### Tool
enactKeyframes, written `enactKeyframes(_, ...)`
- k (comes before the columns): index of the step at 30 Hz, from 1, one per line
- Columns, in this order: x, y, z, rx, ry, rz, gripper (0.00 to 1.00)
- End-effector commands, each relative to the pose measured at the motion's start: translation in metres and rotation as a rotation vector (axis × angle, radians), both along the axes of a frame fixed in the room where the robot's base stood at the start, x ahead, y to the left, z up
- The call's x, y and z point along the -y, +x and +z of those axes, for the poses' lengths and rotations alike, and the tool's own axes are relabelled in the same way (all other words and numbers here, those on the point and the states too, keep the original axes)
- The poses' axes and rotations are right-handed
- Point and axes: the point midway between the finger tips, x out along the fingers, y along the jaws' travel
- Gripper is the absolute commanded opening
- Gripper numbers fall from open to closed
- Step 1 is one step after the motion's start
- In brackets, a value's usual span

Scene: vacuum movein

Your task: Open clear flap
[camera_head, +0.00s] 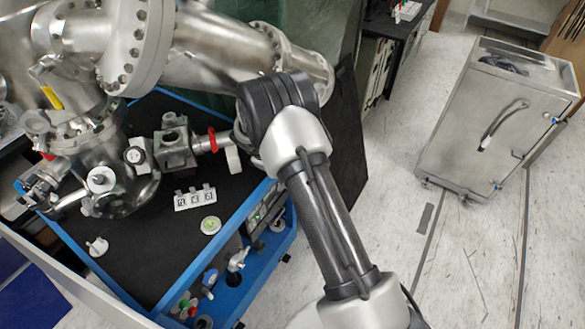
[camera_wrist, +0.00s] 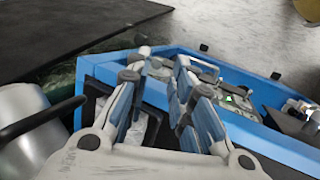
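I cannot make out a clear flap with certainty. In the head view, a see-through greenish panel (camera_head: 308,28) stands behind the steel chamber; I cannot tell whether it is the flap. My gripper (camera_wrist: 162,72) shows in the wrist view with its two fingers apart and nothing visible between them. It is over the blue frame (camera_wrist: 262,135), near a small panel with a green light (camera_wrist: 229,98). I cannot tell whether the fingers touch anything. In the head view my own arm hides the gripper.
A steel vacuum chamber (camera_head: 115,160) stands on the black top (camera_head: 165,255) of the blue-framed bench. Three small marked blocks (camera_head: 194,198) and a round green-white dial (camera_head: 211,225) lie there. A steel cabinet (camera_head: 490,125) stands right; the pale floor (camera_head: 455,240) between is mostly clear.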

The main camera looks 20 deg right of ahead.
Motion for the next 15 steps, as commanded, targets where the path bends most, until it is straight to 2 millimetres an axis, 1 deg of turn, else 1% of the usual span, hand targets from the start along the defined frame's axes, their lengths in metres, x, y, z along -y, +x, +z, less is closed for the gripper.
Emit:
enactKeyframes(1,-0.014,-0.002,0.001,0.003,-0.001,0.007,0.21)
enactKeyframes(6,-0.050,-0.012,0.001,0.003,0.000,0.005,0.21)
enactKeyframes(10,-0.069,-0.018,0.001,0.003,-0.001,0.003,0.21)
enactKeyframes(12,-0.075,-0.020,0.001,0.003,0.000,0.001,0.21)
enactKeyframes(15,-0.080,-0.021,0.001,0.003,0.000,-0.001,0.21)
